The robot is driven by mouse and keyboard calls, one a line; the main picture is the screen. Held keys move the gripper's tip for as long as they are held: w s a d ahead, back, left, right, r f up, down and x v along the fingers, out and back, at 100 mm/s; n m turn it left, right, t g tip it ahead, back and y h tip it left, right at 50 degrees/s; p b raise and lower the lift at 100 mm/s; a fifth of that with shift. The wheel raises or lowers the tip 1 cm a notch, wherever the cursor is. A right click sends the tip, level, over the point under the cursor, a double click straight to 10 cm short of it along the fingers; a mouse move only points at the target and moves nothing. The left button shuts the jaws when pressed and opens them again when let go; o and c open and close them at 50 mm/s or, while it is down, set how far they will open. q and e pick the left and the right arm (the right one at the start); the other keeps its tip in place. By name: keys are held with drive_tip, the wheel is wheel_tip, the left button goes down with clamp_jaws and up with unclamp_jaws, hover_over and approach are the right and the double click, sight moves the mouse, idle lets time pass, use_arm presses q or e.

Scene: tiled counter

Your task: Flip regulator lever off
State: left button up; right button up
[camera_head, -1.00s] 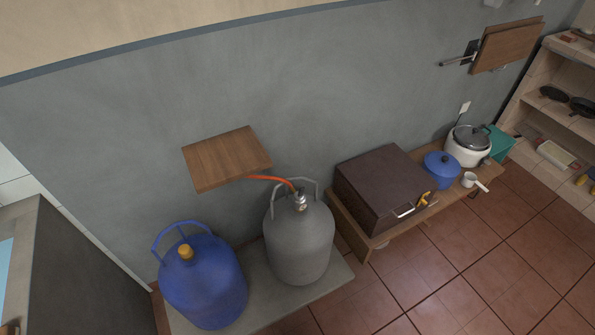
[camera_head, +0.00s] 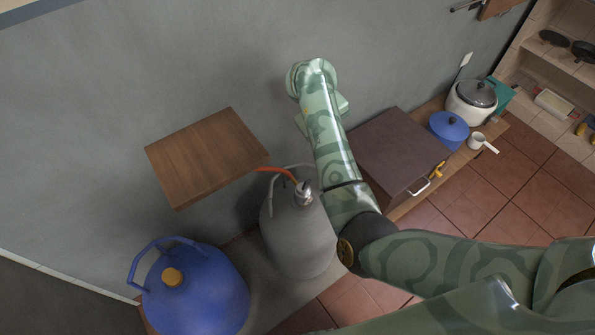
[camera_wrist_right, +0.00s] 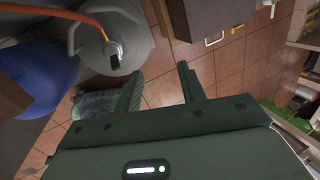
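The regulator (camera_head: 303,193) is a small metal fitting on top of the grey gas cylinder (camera_head: 300,240), with an orange hose (camera_head: 277,170) running from it. In the right wrist view the regulator (camera_wrist_right: 114,53) shows a dark part on its front, which may be the lever; its position is hard to tell. My right gripper (camera_wrist_right: 158,84) is open and empty, its fingers below and to the right of the regulator and apart from it. In the head view my right arm reaches up beside the cylinder, and its fingers are not clearly visible. My left gripper is not in view.
A blue gas cylinder (camera_head: 198,290) stands left of the grey one. A wooden shelf (camera_head: 205,160) juts from the wall above. A brown box (camera_head: 400,150) sits right of my forearm, with a blue pot (camera_head: 449,129) and a cooker (camera_head: 470,104) beyond.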

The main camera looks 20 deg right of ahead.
sight(306, 187)
drive_tip(key=s+a+n+g+y, duration=0.1)
drive_tip(key=s+a+g+y, duration=0.15)
drive_tip(key=a, duration=0.35)
drive_tip(key=shift+t+y, duration=0.45)
drive_tip(key=f+b, duration=0.3)
drive_tip(key=f, duration=0.2)
drive_tip(key=f+b, duration=0.3)
drive_tip(key=f, duration=0.3)
drive_tip(key=f+b, duration=0.4)
drive_tip(key=f, duration=0.2)
drive_tip(key=shift+d, duration=0.3)
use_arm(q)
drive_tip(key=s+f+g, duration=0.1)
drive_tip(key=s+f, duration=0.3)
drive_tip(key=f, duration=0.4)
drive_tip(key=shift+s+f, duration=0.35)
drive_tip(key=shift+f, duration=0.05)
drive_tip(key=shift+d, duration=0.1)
use_arm(e)
drive_tip(key=shift+r, duration=0.1)
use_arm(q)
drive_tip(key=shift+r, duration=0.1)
use_arm(e)
clamp_jaws()
